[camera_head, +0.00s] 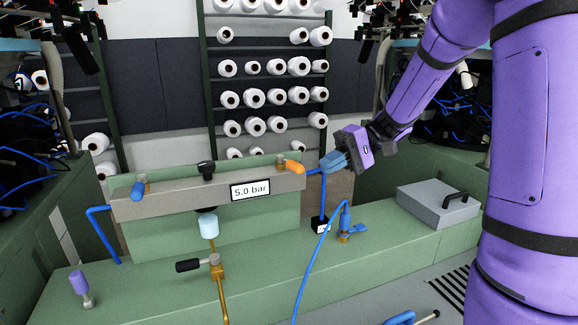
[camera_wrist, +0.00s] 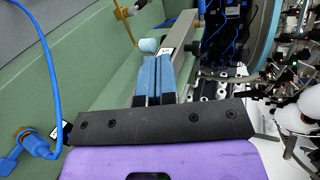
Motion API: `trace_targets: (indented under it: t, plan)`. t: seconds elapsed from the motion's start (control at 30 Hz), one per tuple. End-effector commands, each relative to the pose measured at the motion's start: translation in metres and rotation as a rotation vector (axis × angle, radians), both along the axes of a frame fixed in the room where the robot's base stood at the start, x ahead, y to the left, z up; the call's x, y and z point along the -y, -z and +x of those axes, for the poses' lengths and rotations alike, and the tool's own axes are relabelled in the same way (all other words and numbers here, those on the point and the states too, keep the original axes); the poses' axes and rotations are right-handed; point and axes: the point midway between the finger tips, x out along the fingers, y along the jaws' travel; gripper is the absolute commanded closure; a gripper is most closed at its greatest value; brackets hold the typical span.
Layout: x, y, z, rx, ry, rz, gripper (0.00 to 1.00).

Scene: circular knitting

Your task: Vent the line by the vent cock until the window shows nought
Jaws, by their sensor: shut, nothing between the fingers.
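The window (camera_head: 250,189) on the grey manifold bar (camera_head: 170,205) reads "5.0 bar". The bar carries a blue handle (camera_head: 138,190) at its left, a black knob (camera_head: 207,170) on top and an orange handle (camera_head: 294,166) at its right end. No label shows which one is the vent cock. My gripper (camera_head: 328,162) is at the right end of the bar, just right of the orange handle; whether it touches anything is unclear. In the wrist view its blue fingers (camera_wrist: 153,76) are together with nothing between them, pointing along the bar (camera_wrist: 181,32).
Below the bar are a pale blue bowl (camera_head: 208,226) and a black lever (camera_head: 190,265) on a brass pipe. A blue-handled fitting (camera_head: 345,228) with a hose stands on the green bench. A purple lever (camera_head: 80,284) is front left, a grey box (camera_head: 437,204) at right.

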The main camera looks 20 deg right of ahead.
Motion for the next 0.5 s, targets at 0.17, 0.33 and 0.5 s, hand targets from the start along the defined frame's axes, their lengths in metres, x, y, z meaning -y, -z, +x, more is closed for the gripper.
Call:
trace_targets:
  t: [0.17, 0.33, 0.5]
  plan:
    - [-0.022, -0.015, -0.045, -0.010, -0.052, -0.234, 1.00]
    - [-0.030, -0.023, -0.085, 0.009, -0.063, -0.452, 1.00]
    - [-0.031, -0.029, -0.121, 0.064, -0.045, -0.660, 1.00]
